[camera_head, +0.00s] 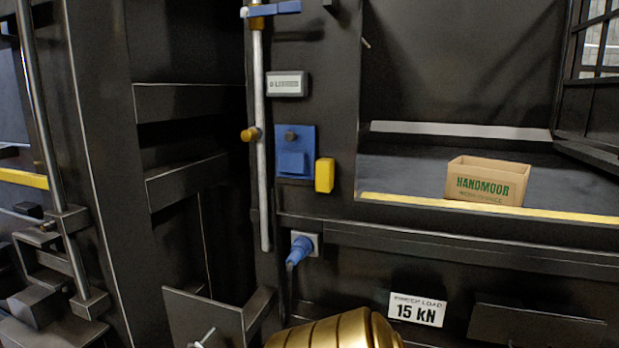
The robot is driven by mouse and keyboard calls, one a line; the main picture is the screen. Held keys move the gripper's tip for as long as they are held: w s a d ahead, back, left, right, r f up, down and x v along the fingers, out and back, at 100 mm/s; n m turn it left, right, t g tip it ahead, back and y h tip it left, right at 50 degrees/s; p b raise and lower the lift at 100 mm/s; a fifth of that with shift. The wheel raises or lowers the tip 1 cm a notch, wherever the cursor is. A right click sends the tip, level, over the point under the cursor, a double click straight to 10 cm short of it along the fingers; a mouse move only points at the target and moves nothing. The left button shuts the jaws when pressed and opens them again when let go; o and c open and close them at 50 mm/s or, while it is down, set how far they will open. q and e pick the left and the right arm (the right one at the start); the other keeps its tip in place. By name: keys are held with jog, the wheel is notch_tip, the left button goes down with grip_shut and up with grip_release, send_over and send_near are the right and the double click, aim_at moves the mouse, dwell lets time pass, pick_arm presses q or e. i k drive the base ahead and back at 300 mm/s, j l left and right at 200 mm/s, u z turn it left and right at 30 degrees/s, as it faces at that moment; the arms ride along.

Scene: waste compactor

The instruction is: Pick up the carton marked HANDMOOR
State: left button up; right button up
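The carton marked HANDMOOR (482,187) is an open-topped tan box with green lettering. It sits upright on the dark floor of the compactor's opening, right of centre in the head view, just behind the yellow front edge. Nothing is touching it. A ribbed gold part (340,331) at the bottom centre may belong to my own body; I cannot tell. Neither of my grippers is in view.
The opening has a yellow-striped sill (420,201) and a dark frame on its left. A vertical rod (259,140), a blue box (295,163), a yellow block (325,175) and a blue plug (299,249) stick out left of it. A 15 kN sign (417,310) is below. The floor around the carton is clear.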

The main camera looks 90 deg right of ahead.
aim_at(473, 180)
jog(key=z, duration=3.8)
